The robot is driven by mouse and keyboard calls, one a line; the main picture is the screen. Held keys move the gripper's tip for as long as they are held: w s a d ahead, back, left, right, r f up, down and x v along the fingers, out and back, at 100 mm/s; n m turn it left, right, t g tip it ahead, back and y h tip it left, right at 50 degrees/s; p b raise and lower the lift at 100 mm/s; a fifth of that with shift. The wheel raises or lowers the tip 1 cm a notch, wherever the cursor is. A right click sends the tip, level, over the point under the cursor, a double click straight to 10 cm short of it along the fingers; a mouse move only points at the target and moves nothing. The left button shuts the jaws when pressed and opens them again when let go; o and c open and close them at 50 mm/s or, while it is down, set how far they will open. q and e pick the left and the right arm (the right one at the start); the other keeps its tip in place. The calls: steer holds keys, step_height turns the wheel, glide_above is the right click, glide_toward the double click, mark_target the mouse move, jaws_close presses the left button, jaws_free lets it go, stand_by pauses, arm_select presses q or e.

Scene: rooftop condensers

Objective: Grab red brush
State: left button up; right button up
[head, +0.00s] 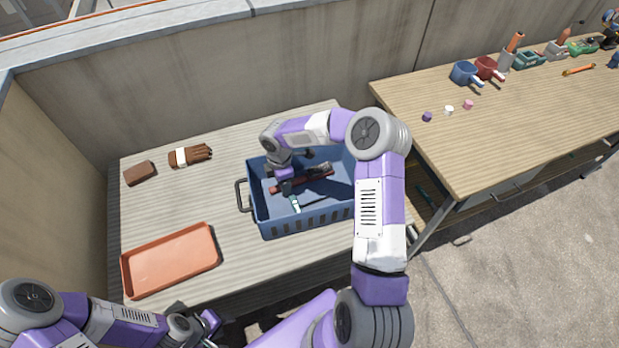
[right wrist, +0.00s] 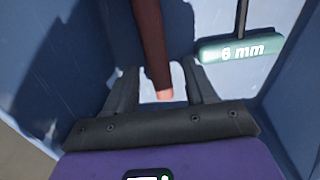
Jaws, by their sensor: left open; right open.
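The red brush (head: 316,181) lies in a blue basket (head: 292,225) on the slatted table. Its dark red handle (right wrist: 150,45) shows in the right wrist view, ending in a pale tip between my fingers. My right gripper (right wrist: 164,88) is open and reaches down into the basket, with a finger on each side of the handle end. I see gaps between the fingers and the handle. In the head view my right arm hides part of the basket. My left gripper (head: 204,332) is open and empty at the bottom, near the table's front edge.
A teal tool marked 6 mm (right wrist: 240,50) lies beside the brush in the basket. An orange tray (head: 170,262), a brown block (head: 139,173) and a brown brush with a white band (head: 190,156) are on the left. A second table (head: 520,120) with cups and tools stands right.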

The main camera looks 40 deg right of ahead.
steer(key=shift+f, duration=0.1)
steer(key=shift+c, duration=0.3)
jaws_close()
